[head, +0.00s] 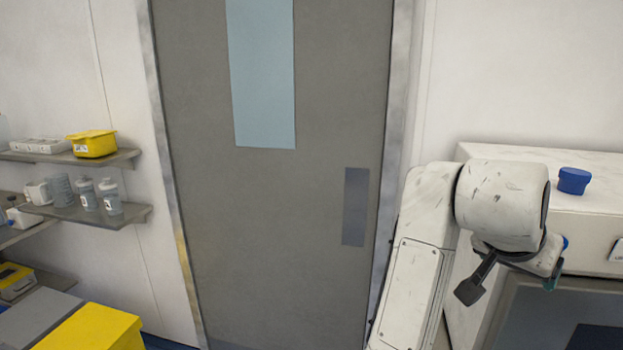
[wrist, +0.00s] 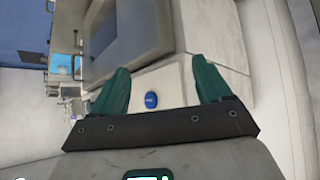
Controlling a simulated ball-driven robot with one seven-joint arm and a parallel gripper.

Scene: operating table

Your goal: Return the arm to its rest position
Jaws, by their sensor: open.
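My arm (head: 500,205) is raised at the right in the head view, bent at a large white joint, in front of the white cabinet. My gripper (wrist: 163,66) shows in the wrist view with its two teal fingers spread wide and nothing between them. In the head view the gripper is mostly hidden behind the arm; only a dark part and a bit of teal show below the joint.
A blue lidded pot (head: 573,180) stands on the white cabinet (head: 520,160) beside my arm. A blue round thing (wrist: 151,100) shows between the fingers' directions, beyond them. A grey door (head: 290,230) fills the middle. Shelves (head: 95,212) with bottles and a yellow box (head: 92,144) are left.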

